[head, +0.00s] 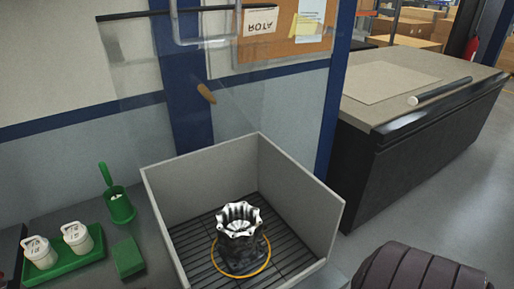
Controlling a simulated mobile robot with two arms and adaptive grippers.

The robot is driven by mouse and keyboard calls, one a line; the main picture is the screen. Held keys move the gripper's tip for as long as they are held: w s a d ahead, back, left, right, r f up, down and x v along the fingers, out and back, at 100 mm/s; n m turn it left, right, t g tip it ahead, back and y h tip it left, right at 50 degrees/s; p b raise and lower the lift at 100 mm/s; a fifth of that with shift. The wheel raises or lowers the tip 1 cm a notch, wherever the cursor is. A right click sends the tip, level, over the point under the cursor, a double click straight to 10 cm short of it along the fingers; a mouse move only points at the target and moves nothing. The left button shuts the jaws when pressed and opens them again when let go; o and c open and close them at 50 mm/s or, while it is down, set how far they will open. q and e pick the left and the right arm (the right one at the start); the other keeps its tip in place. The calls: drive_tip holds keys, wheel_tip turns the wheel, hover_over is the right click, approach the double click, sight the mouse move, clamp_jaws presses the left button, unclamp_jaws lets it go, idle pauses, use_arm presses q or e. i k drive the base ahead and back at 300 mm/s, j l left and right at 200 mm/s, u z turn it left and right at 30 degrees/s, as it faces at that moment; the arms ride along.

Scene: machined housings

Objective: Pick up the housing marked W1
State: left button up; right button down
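A housing (240,222) with a shiny, fluted, crown-like silver rim and a darker body stands upright in a grey open-topped box (205,188). Its base is within a yellow ring (267,262) on the box's dark slatted floor. No W1 marking is legible on it. Neither of my grippers can be made out in the head view, and nothing is seen touching the housing.
A clear panel (130,70) stands behind the box. At left are a green tray (65,268) with two white lidded containers, a green cup (120,208) and a green block (128,257). A counter (420,90) is at right. A dark ribbed shape (420,270) fills the lower right.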

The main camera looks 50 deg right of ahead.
sight(240, 226)
drive_tip(key=z, duration=1.25)
